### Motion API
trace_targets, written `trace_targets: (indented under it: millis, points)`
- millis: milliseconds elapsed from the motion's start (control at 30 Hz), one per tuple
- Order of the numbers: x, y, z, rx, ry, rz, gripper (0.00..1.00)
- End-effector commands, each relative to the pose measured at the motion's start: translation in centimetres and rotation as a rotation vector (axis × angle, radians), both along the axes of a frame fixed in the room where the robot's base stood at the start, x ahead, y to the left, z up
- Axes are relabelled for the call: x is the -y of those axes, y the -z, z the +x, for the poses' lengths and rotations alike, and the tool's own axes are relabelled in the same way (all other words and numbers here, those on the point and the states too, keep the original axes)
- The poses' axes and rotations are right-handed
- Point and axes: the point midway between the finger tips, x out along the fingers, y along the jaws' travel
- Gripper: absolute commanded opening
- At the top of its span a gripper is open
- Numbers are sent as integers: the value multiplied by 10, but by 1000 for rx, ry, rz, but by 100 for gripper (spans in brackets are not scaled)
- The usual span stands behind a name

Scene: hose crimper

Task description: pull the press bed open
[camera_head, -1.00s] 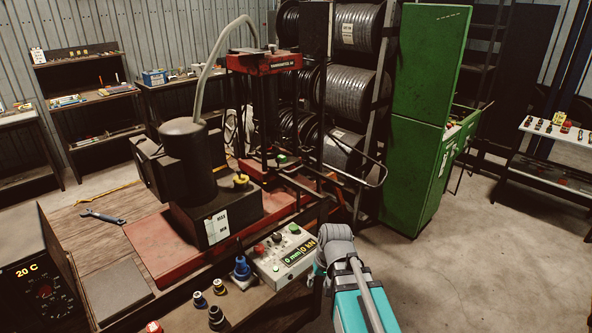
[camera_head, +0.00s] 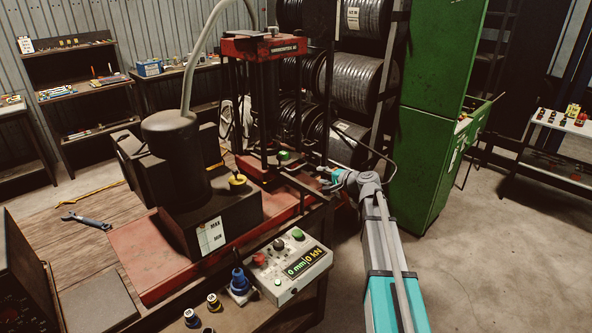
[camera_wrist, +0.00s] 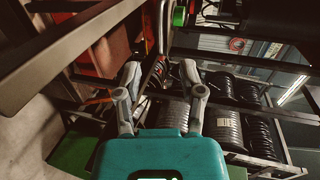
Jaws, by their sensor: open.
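The press (camera_head: 262,46) is a red-topped frame with dark upright posts, standing on the workbench. Its low dark bed (camera_head: 297,182) sits between and in front of the posts, with a green part (camera_head: 284,156) above it. A thin dark bar loops out to the right of the press (camera_head: 388,158). My gripper (camera_head: 328,178) is beside the right front of the bed, small and partly hidden in the head view. In the wrist view my gripper (camera_wrist: 162,88) has its two grey fingers apart with nothing between them. I cannot tell whether it touches the bed.
A black pump unit (camera_head: 180,165) stands left of the press. Hose reels (camera_head: 352,80) and a green cabinet (camera_head: 428,130) stand behind my arm. Open floor lies to the right.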

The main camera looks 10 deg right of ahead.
Motion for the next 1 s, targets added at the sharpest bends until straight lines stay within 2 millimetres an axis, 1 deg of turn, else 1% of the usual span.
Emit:
trace_targets:
  millis: [33,67,200,367,767,1000]
  points:
    - [4,7,3,4,10,14,51]
    - [5,8,4,6,14,21,51]
    - [10,10,8,13,29,40,51]
    - [11,9,9,14,33,47,51]
    - [8,10,11,14,30,45,51]
    - [-3,14,25,13,27,44,51]
